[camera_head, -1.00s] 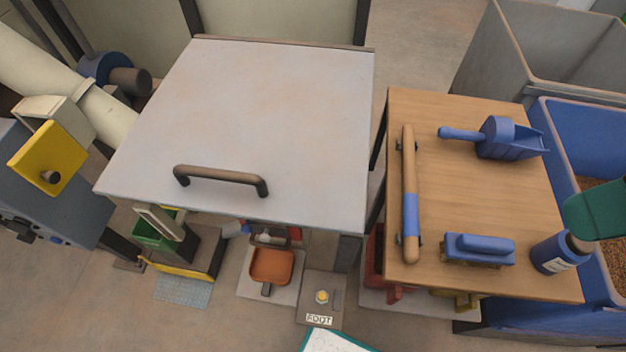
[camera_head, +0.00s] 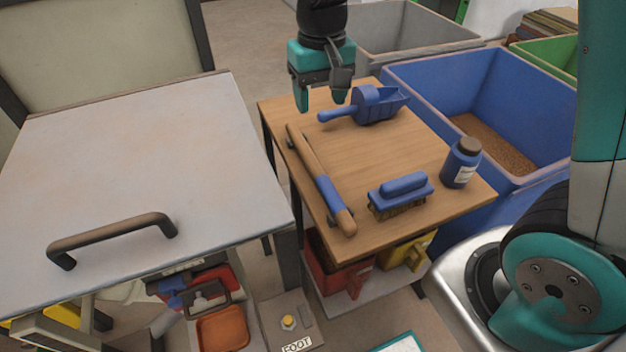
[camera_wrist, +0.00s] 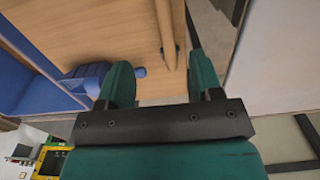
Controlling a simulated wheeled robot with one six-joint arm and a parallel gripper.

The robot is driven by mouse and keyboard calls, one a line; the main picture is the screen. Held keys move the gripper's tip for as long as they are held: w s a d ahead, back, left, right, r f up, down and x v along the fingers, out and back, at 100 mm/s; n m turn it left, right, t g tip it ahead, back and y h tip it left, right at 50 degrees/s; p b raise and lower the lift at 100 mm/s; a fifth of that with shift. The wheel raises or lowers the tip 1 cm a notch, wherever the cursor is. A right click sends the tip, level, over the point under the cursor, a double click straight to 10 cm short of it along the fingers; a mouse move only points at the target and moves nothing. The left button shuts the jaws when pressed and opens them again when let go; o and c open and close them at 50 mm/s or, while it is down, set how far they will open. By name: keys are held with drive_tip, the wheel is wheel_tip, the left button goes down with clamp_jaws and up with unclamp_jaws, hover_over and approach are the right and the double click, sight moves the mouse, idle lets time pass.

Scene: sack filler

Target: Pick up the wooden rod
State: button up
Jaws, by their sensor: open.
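The wooden rod (camera_head: 312,163) lies along the left side of the wooden table (camera_head: 372,148), with a blue sleeve on its near half and dark holders under it near both ends. My gripper (camera_head: 320,103) is open and empty above the table's far end, beyond the rod's far end and beside the blue scoop (camera_head: 377,105). In the wrist view the rod (camera_wrist: 167,35) shows ahead, between the lines of the two green fingers of my gripper (camera_wrist: 160,80), and nothing is between them. Part of the rod runs out of that view at the top.
A blue brush (camera_head: 402,190) and a blue bottle (camera_head: 462,163) stand at the table's near right. A metal lid with a dark handle (camera_head: 115,235) is to the left, across a narrow gap. A blue bin (camera_head: 530,110) with grain stands close on the right.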

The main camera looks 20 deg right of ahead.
hover_over(318, 170)
drive_tip(key=w, duration=0.1)
drive_tip(key=f, duration=1.2)
drive_tip(key=shift+d, duration=0.3)
drive_tip(key=shift+s+a+f+p, duration=0.1)
drive_tip(key=shift+s+f, duration=0.1)
drive_tip(key=shift+f, duration=0.7)
drive_tip(key=shift+s+a+f+p, duration=0.1)
drive_tip(key=shift+s+f, duration=0.05)
drive_tip(key=shift+f, duration=0.75)
drive_tip(key=shift+s+a+f+p, duration=0.1)
drive_tip(key=shift+s+f, duration=0.1)
drive_tip(key=shift+f, duration=0.7)
drive_tip(key=c, duration=1.1)
